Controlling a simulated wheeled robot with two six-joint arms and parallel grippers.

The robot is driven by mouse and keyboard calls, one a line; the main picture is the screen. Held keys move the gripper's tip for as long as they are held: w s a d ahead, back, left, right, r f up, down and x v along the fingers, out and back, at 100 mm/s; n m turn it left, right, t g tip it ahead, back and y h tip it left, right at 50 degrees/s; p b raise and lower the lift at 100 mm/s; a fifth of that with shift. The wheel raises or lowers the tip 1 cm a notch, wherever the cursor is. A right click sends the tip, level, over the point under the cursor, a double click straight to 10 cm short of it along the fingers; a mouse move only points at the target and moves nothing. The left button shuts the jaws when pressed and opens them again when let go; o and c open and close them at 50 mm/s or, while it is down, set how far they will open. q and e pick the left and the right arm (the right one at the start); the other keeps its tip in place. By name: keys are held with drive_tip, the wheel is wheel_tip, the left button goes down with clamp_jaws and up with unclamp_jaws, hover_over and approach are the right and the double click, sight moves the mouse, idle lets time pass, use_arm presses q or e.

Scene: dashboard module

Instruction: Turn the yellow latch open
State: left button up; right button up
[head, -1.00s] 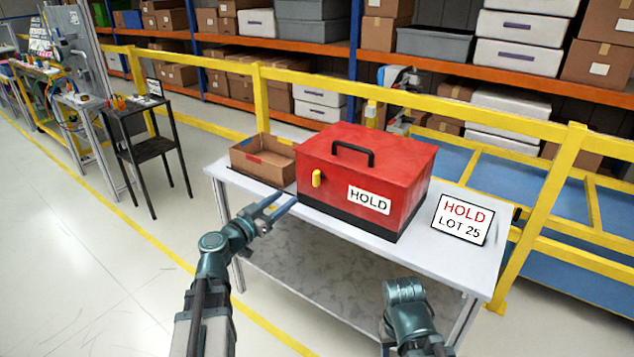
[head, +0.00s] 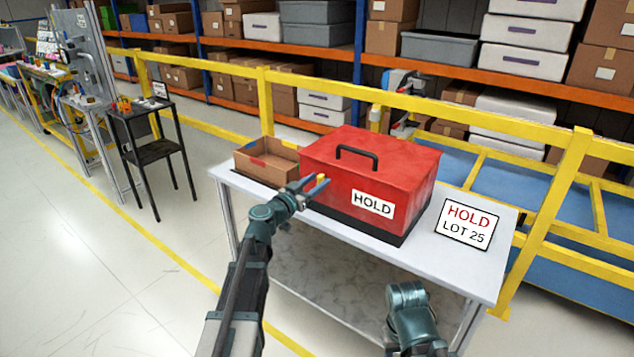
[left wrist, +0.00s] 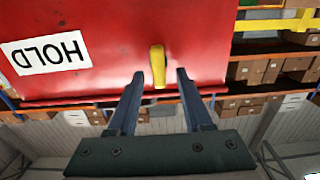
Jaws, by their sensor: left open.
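The red box (head: 372,170) with a black handle and a HOLD label stands on the white table. Its yellow latch (left wrist: 158,66) is on the front face, upright in the left wrist view; in the head view only a bit of it (head: 321,178) shows, at the fingers. My left gripper (head: 312,184) is open in front of the latch. In the left wrist view its two fingers (left wrist: 158,84) lie on either side of the latch's end, with gaps visible. My right arm shows at the bottom of the head view, but its fingers are not visible.
An open cardboard box (head: 265,162) stands left of the red box. A yellow rail (head: 440,112) runs behind the table. The tabletop in front of the sign is clear.

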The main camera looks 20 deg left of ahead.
use_arm(q)
drive_tip(key=shift+w+d, duration=0.1)
drive_tip(key=shift+w, duration=0.1)
clamp_jaws()
